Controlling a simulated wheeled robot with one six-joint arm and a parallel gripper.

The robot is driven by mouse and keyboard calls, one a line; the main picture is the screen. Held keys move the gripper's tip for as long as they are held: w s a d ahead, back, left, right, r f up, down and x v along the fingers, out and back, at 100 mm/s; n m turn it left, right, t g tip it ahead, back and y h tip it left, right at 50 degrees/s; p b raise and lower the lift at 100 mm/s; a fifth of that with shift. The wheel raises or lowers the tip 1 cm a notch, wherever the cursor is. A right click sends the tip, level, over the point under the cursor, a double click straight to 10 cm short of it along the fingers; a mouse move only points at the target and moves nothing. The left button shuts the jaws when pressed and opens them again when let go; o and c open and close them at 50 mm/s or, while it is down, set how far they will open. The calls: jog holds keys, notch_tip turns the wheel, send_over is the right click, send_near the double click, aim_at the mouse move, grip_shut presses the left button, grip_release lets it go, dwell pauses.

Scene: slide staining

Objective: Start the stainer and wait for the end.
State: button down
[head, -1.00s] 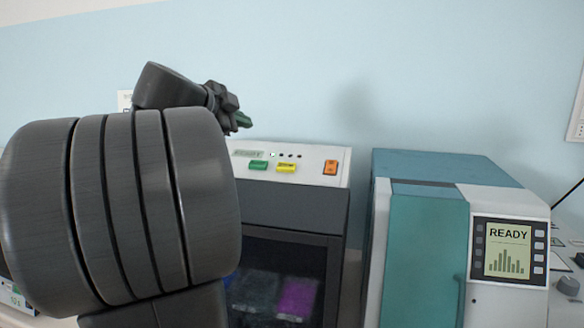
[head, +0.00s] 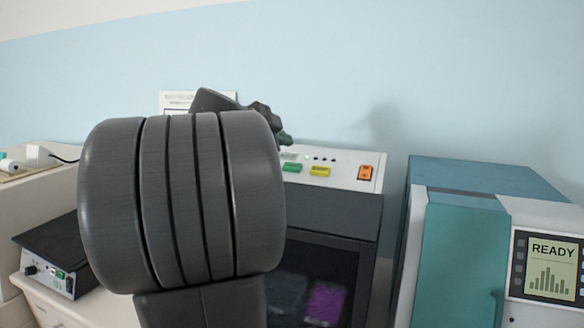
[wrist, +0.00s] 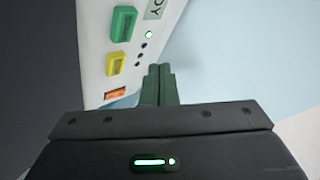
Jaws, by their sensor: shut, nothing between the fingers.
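The stainer has a white control panel (head: 340,170) above a dark front with a window. On the panel are a green button (head: 292,167), a yellow button (head: 319,171) and an orange switch (head: 365,173). They also show in the wrist view: green button (wrist: 122,24), yellow button (wrist: 116,64), orange switch (wrist: 115,95). A small lamp (wrist: 149,34) glows green beside a partly cut-off display (wrist: 156,8) ending in "DY". My gripper (head: 286,139) is near the panel's back left, apart from the buttons. Its green fingertips (wrist: 159,72) are together and empty.
A teal-and-white machine (head: 480,185) with a READY screen (head: 552,266) stands to the right. A black-topped device (head: 52,262) is at the left. My arm covers the stainer's left part. A blue wall rises behind.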

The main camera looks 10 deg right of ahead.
aim_at(292, 167)
jog(key=f, duration=0.2)
jog(key=b, duration=0.1)
jog(key=shift+w+d+f, duration=0.25)
jog(key=shift+w+f, duration=0.15)
jog(key=shift+w+d+f+b, duration=0.2)
jog(key=shift+w+f+b, duration=0.15)
jog(key=shift+f+b, duration=0.6)
jog(key=shift+r+b, duration=0.1)
jog(key=shift+b, duration=0.25)
dwell(0.7)
jog(key=shift+w+d+f+b, duration=0.1)
jog(key=shift+f+b, duration=0.2)
jog(key=shift+b, duration=0.45)
